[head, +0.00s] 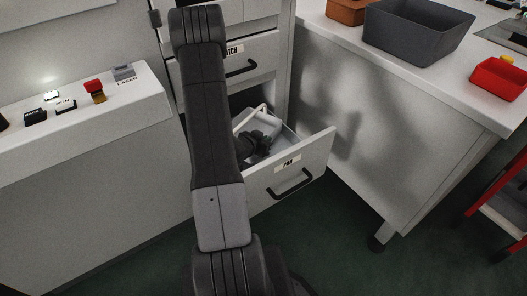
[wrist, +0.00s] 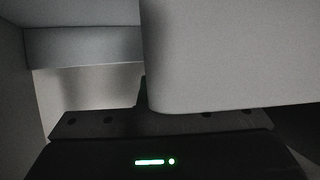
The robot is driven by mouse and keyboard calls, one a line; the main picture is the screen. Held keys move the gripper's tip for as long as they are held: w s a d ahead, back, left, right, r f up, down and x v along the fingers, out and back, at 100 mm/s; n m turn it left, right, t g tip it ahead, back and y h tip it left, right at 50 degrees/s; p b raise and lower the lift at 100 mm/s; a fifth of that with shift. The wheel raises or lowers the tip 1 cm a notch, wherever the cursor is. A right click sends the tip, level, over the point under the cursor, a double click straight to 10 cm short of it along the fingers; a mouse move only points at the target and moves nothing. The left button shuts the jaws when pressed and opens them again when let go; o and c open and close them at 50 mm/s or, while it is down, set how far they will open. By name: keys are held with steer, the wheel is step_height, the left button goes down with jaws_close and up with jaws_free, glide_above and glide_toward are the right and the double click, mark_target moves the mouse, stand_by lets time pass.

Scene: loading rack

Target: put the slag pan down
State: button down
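The slag pan (head: 272,128) appears as a pale, light-grey piece inside the open drawer labelled PAN (head: 312,160), partly hidden by my arm and gripper. My gripper (head: 256,145) is down inside the drawer, at the pan's near side. In the wrist view a large pale-grey rounded surface, which looks like the pan (wrist: 235,55), fills the upper right, close to the camera. One dark finger of my gripper (wrist: 143,93) shows along its left edge; the rest is hidden behind it. I cannot see whether the fingers close on the pan or whether it rests on the drawer floor.
A closed drawer (head: 262,55) is above the open one. A white workbench (head: 400,75) with a dark grey bin (head: 417,30) and a red tray (head: 498,78) stands right. A control console (head: 85,105) with a red button is left. Green floor lies in front.

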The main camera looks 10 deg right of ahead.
steer(key=shift+f+b, duration=0.5)
steer(key=shift+f, duration=1.45)
steer(key=shift+f, duration=0.1)
steer(key=c, duration=2.1)
jaws_free()
steer(key=shift+f, duration=0.15)
steer(key=o, duration=0.4)
steer(key=shift+r, duration=0.4)
steer(key=p+v, duration=0.1)
steer(key=v, duration=1.1)
steer(key=shift+f+p, duration=0.15)
steer(key=shift+p, duration=0.15)
